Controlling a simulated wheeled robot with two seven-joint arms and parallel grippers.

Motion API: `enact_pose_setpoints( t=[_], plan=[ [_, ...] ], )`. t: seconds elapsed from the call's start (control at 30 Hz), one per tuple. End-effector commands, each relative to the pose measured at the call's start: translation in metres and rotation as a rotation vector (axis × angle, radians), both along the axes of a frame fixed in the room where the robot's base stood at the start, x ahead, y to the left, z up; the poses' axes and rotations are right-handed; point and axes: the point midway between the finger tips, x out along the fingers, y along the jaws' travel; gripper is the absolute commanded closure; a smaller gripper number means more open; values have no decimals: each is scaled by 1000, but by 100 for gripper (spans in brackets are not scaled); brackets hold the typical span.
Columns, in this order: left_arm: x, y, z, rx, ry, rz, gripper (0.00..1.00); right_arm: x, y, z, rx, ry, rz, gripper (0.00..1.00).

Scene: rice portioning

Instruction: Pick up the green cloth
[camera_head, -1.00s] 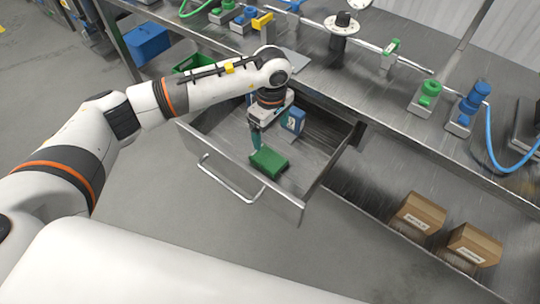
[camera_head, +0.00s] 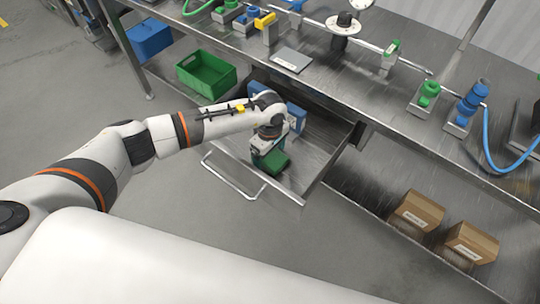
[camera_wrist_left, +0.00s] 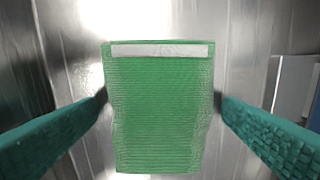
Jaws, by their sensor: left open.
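The green cloth (camera_head: 277,164) is a folded block lying in the open metal drawer (camera_head: 312,172). In the left wrist view the cloth (camera_wrist_left: 158,108) has a ribbed face and a white strip along its far edge. My left gripper (camera_head: 262,160) is over the drawer, right at the cloth in the head view. Its two teal fingers (camera_wrist_left: 160,118) are open, one on each side of the cloth, with the cloth centred between them. My right gripper is not in view.
A blue-and-white box (camera_head: 297,118) stands in the drawer behind the cloth. The drawer handle (camera_head: 236,182) sticks out in front. A green crate (camera_head: 206,76) and a blue bin (camera_head: 148,40) are on the lower shelf. Two cardboard boxes (camera_head: 418,212) sit at lower right.

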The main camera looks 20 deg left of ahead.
Motion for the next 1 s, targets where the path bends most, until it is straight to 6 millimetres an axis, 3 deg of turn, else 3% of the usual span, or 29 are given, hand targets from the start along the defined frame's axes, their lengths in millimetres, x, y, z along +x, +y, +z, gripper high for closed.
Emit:
enact_pose_setpoints(
  t=[0.1,0.4,0.73,1.0],
  plan=[
    [0,0,0,0,0,0,13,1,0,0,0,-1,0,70],
    [0,0,0,0,0,0,59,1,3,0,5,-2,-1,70],
    [1,0,10,-2,-4,-1,59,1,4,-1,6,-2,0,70],
    [2,0,62,-1,-6,-1,59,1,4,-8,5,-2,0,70]
  ],
)
